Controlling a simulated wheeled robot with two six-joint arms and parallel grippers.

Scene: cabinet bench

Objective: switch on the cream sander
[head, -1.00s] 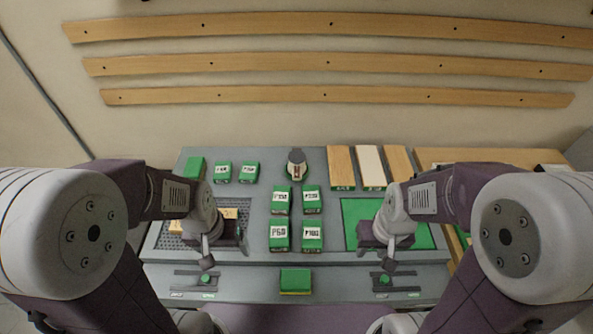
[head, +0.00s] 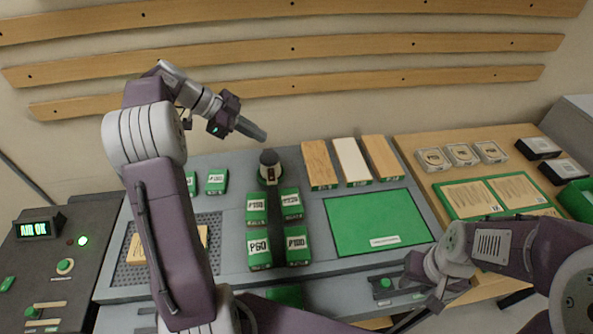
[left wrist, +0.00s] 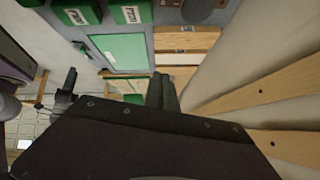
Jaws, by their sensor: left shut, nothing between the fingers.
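The cream sander (head: 270,166) stands upright at the back of the grey bench. It has a dark top and a small reddish mark on its front, too small to read as on or off. A dark round part at the top edge of the left wrist view may be the sander; I cannot tell. My left gripper (head: 253,130) is raised above and just left of the sander, apart from it. It is shut and empty; its fingers also show in the left wrist view (left wrist: 163,92). My right gripper (head: 428,302) is low at the bench's front right; its fingers are unclear.
Several green grit boxes (head: 258,246) stand in front of the sander. Wooden and white boards (head: 351,162) lie to its right, near a green mat (head: 376,222). A control box showing "AIR OK" (head: 39,229) with a lit green lamp is at left. Wooden wall rails (head: 292,88) run behind.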

